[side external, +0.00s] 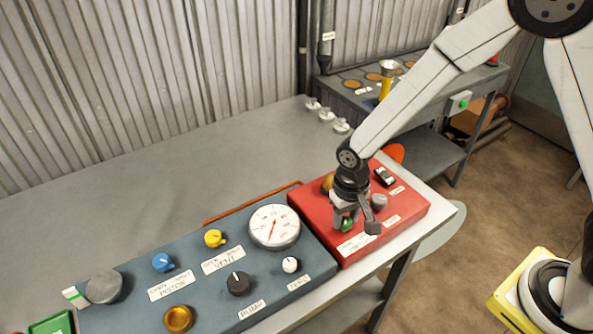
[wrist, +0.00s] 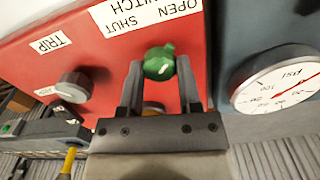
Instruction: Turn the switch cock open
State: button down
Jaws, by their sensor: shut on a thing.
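The switch cock is a small green knob (wrist: 159,63) on the red panel (side external: 402,215), beside the OPEN/SHUT label (wrist: 150,17). In the wrist view its small nub points up and slightly right, toward the label. My gripper (wrist: 160,72) has one finger on each side of the knob and is shut on it. In the side view my gripper (side external: 345,214) points down at the front left of the red panel. The green knob (side external: 347,224) shows only partly there between the fingers.
A grey knob (wrist: 74,87) by the TRIP label sits near the gripper. The blue panel (side external: 205,285) with a gauge (side external: 274,226) and several knobs adjoins the red one. A yellow funnel-topped piece (side external: 386,80) stands on a back bench. The grey bench behind is mostly clear.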

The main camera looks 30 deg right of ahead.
aim_at(347, 219)
dwell(0.4)
jog(key=shift+c, duration=1.4)
grip_release()
jog(key=shift+r, duration=0.15)
jog(key=shift+r, duration=3.75)
jog(key=shift+d, duration=0.15)
jog(key=s+d+r+n+t, duration=0.1)
jog(key=s+d+t, duration=0.1)
jog(key=s+d, duration=0.6)
jog(key=d, duration=0.3)
jog(key=shift+s+d+r+n+t, duration=0.25)
jog(key=shift+s+r+n+t, duration=0.05)
jog(key=shift+n, duration=0.1)
